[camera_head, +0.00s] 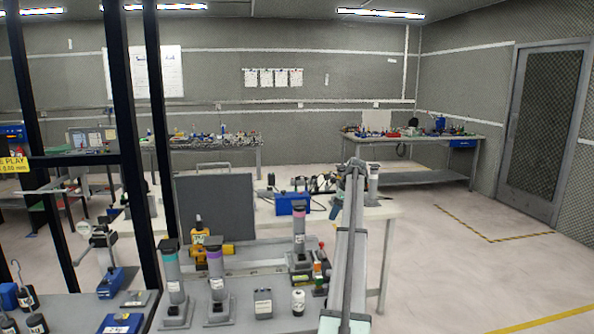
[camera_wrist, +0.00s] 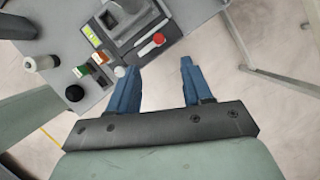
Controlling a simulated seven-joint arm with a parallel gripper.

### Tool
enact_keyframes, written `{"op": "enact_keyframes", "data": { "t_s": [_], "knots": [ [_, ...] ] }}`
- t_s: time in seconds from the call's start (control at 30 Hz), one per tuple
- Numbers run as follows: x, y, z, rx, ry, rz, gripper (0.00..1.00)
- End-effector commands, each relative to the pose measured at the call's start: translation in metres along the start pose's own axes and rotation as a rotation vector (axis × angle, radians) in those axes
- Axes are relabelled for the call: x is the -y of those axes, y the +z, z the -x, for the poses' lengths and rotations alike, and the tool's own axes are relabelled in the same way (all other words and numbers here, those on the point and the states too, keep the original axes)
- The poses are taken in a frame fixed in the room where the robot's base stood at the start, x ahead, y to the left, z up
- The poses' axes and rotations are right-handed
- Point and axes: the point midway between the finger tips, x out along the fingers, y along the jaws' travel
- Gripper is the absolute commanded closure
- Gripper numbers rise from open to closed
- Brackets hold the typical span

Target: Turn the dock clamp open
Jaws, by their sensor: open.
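A grey dock (camera_wrist: 130,18) shows at the top of the wrist view, with a short lever ending in a red knob (camera_wrist: 158,39) on its near side. I take this lever for the clamp; its turned state is hard to tell. I cannot make out the fingers in the head view.
Beside the dock are green (camera_wrist: 82,71) and orange blocks, a black ball (camera_wrist: 74,93) and a white bottle (camera_wrist: 42,63). Two more banded cylinders (camera_head: 174,280) (camera_head: 216,275) stand to the left on the bench.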

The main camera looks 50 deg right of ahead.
Motion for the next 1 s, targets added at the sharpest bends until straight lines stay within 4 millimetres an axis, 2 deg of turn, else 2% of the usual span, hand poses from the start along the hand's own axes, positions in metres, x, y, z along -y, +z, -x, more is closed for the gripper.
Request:
{"op": "enact_keyframes", "data": {
  "t_s": [0.03,0.3,1.0],
  "knots": [
    [0.005,0.011,0.002,-0.012,0.0,0.034,0.5],
    [0.019,0.05,0.015,-0.082,-0.002,0.205,0.5],
    [0.043,0.153,0.052,-0.248,0.019,0.613,0.5]
  ]
}}
